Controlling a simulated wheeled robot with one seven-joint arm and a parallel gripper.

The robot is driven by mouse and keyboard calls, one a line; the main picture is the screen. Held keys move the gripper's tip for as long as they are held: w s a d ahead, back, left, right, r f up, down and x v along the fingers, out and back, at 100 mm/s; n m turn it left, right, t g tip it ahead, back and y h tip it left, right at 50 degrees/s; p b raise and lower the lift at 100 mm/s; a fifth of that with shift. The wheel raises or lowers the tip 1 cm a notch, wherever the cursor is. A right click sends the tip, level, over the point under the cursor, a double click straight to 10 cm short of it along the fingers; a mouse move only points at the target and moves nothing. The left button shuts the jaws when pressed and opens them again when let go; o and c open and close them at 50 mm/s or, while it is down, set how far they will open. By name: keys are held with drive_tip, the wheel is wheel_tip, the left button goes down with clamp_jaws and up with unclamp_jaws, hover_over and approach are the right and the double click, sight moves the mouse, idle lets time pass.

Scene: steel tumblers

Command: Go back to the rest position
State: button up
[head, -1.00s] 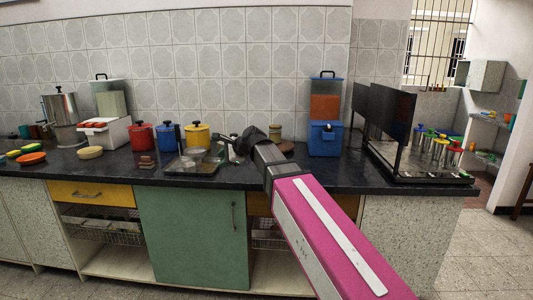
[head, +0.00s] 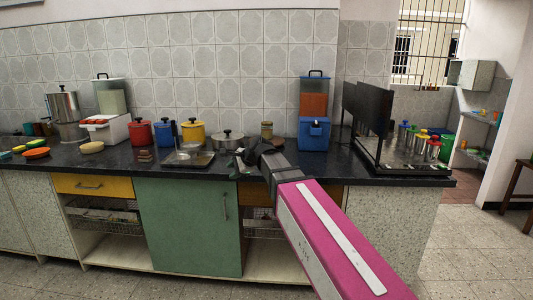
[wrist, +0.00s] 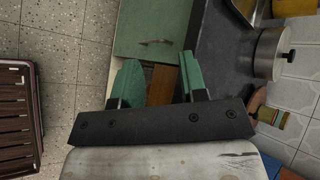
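My gripper (head: 240,165) is just in front of the dark counter's front edge, above the green cabinet door's right side. In the wrist view its two green fingers (wrist: 160,72) are apart, with nothing between them. A shallow tray (head: 200,163) lies on the counter left of my gripper. Small shiny vessels (head: 187,150) are on it; they are too small to tell as tumblers.
A lidded steel pot (head: 228,141) stands behind my gripper; it also shows in the wrist view (wrist: 268,52). A blue-based dispenser (head: 313,135) and a black-panelled rack (head: 372,120) stand to the right. The counter (head: 110,158) has bare patches.

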drive_tip(key=s+d+f+n+g+h, duration=0.1)
drive_tip(key=s+d+f, duration=0.4)
drive_tip(key=d+f, duration=0.5)
drive_tip(key=s+d+f+n+g+h, duration=0.2)
drive_tip(key=s+d+f+n+h, duration=0.2)
drive_tip(key=d+f, duration=0.6)
drive_tip(key=s+d+f+n+g+h, duration=0.1)
drive_tip(key=s+d+f+n+h, duration=0.2)
drive_tip(key=s+d+f+n, duration=0.3)
drive_tip(key=s+d+f, duration=0.1)
drive_tip(key=d+f, duration=0.4)
drive_tip(key=shift+d, duration=0.25)
drive_tip(key=shift+s, duration=0.1)
